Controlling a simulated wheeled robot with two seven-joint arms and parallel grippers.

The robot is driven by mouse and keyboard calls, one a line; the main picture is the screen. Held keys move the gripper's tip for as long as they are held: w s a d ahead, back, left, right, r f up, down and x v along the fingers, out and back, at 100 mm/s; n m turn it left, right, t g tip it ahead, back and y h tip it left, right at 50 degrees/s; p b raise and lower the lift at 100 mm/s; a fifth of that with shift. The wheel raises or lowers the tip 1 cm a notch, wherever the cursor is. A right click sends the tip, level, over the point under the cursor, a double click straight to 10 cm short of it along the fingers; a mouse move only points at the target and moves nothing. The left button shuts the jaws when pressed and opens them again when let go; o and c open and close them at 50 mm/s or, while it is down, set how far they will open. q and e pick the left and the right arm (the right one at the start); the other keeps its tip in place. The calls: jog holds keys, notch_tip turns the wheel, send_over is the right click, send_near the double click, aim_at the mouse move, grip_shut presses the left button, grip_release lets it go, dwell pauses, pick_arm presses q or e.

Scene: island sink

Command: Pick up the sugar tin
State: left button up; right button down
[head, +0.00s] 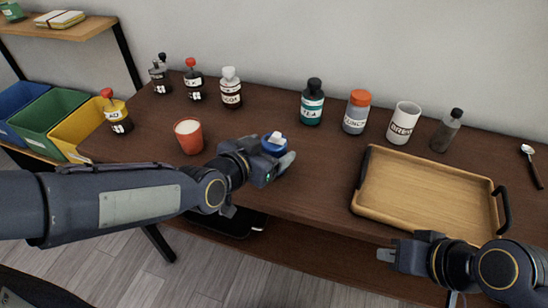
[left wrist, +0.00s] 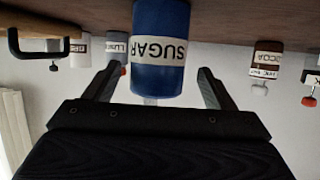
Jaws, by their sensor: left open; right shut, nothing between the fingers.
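The sugar tin (head: 272,148) is blue with a pale knob on its lid. It stands on the brown table in the head view, partly hidden by my left gripper (head: 276,166). In the left wrist view, which is upside down, the tin (left wrist: 160,75) shows its white SUGAR label. My left gripper is open, with one finger on each side of the tin in that view and a gap visible on both sides. How deep the tin sits between the fingers I cannot tell. My right gripper (head: 386,255) is shut and empty, in front of the table by the tray.
A wooden tray (head: 425,200) with black handles lies to the right. A red cup (head: 189,137) stands left of the tin. A teal tea bottle (head: 312,103), a zinc jar (head: 355,113) and a white mug (head: 403,123) stand behind. Bins are at the far left.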

pick_arm(q)
jog(key=x, duration=0.4)
jog(key=shift+d+f+b, duration=0.15)
jog(key=shift+f+b, duration=0.1)
jog(key=shift+b, duration=0.15)
jog(key=shift+s+r, duration=0.1)
jog(key=c, duration=1.1)
